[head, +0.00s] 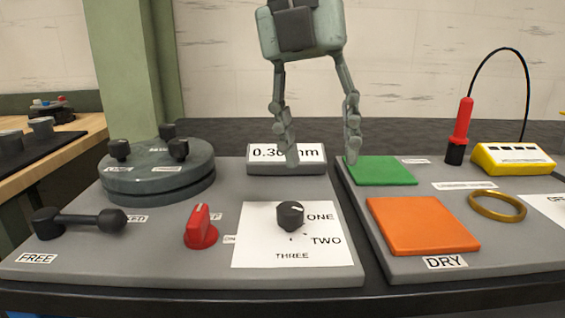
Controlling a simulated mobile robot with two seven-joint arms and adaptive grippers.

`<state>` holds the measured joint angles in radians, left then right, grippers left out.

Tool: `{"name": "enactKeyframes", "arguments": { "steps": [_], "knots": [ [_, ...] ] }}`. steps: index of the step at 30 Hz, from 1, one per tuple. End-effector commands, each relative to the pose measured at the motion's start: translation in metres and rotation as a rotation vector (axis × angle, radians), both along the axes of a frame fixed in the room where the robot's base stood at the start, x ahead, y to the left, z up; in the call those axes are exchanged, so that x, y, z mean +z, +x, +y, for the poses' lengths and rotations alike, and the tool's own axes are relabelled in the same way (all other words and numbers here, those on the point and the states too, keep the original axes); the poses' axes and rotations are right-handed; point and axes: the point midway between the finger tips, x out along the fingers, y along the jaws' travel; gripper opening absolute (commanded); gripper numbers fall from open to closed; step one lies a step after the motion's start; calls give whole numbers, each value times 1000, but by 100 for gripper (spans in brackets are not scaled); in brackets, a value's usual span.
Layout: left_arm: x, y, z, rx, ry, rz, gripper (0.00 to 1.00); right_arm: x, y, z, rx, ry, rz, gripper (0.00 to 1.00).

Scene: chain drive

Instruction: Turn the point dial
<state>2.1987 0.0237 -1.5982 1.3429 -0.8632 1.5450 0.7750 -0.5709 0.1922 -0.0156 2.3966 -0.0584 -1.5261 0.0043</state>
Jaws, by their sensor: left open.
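The point dial is a black knob (290,215) on a white card (258,250) marked ONE, TWO and THREE, on the left grey board. A light mark on the knob's top faces toward the right, near the word ONE. My left gripper (322,160) hangs above and behind the dial, fingers apart and pointing down, with nothing between them. Its fingers partly cover the grey display block (286,167) behind the dial. My right gripper is not in view.
A red pointer knob (201,228) and a black lever (85,221) are left of the card. A round grey fixture (158,178) stands behind them. Green (381,170) and orange (420,225) pads, a brass ring (497,206), a red probe (461,125) and a yellow meter (510,158) are right.

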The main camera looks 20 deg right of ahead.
Motion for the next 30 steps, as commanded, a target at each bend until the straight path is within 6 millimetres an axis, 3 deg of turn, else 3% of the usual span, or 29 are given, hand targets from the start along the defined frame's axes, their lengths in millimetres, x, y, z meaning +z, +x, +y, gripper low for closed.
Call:
{"name": "enactKeyframes", "arguments": {
  "steps": [3,6,18,30],
  "knots": [
    [-5,4,27,32,143,-49,51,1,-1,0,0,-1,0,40],
    [-14,5,33,40,175,-56,51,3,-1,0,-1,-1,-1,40],
    [-73,4,33,37,171,-53,51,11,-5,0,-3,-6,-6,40],
    [-83,4,32,37,168,-53,51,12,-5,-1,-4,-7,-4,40]
  ]
}}
